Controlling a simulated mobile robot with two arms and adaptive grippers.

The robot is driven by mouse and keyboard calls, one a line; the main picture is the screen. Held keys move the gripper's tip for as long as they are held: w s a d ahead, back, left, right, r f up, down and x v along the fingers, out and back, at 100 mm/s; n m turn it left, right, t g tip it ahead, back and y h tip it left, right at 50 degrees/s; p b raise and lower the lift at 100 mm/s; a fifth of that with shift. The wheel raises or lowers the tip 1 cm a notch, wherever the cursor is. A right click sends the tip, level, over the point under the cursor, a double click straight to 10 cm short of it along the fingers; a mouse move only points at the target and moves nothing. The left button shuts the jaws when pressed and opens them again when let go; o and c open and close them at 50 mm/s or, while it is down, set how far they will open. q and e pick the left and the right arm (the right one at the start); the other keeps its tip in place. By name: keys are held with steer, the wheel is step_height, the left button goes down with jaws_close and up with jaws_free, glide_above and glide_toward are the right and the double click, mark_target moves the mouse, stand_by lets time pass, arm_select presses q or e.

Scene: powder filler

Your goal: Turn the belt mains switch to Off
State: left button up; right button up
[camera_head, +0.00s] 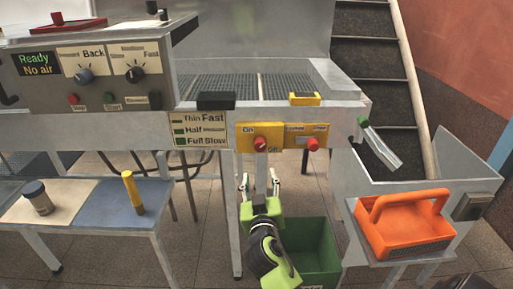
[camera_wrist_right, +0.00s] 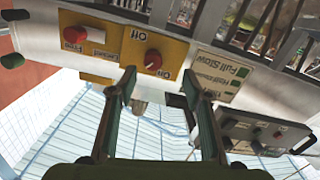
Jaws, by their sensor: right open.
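The belt mains switch is a red knob (camera_head: 260,144) on a yellow plate marked On and Off, on the front rail of the machine. In the right wrist view the knob (camera_wrist_right: 153,60) shows upside down, between the On and Off labels. I cannot tell clearly which way it points. My right gripper (camera_head: 260,183) is open and empty below the knob, fingers pointing up toward it. In the wrist view the open fingers (camera_wrist_right: 160,88) stand apart, with the knob just beyond their tips and not touched. My left gripper is not in view.
A second red knob (camera_head: 313,144) sits close to the right on its own yellow plate. A label panel (camera_head: 201,131) is to the left. A green bin (camera_head: 315,255) stands below. An orange basket (camera_head: 408,222) and a metal lever (camera_head: 382,148) are at the right.

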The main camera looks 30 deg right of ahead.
mark_target(260, 148)
steer(key=p+x, duration=0.1)
steer(key=x, duration=0.3)
steer(key=r+x, duration=0.1)
steer(key=x, duration=0.4)
steer(key=d+r+p+x, duration=0.1)
steer(key=x, duration=0.3)
steer(key=shift+w+d+r+p, duration=0.1)
steer(key=shift+r+p, duration=0.1)
steer(key=shift+p, duration=0.1)
steer(key=c, duration=1.1)
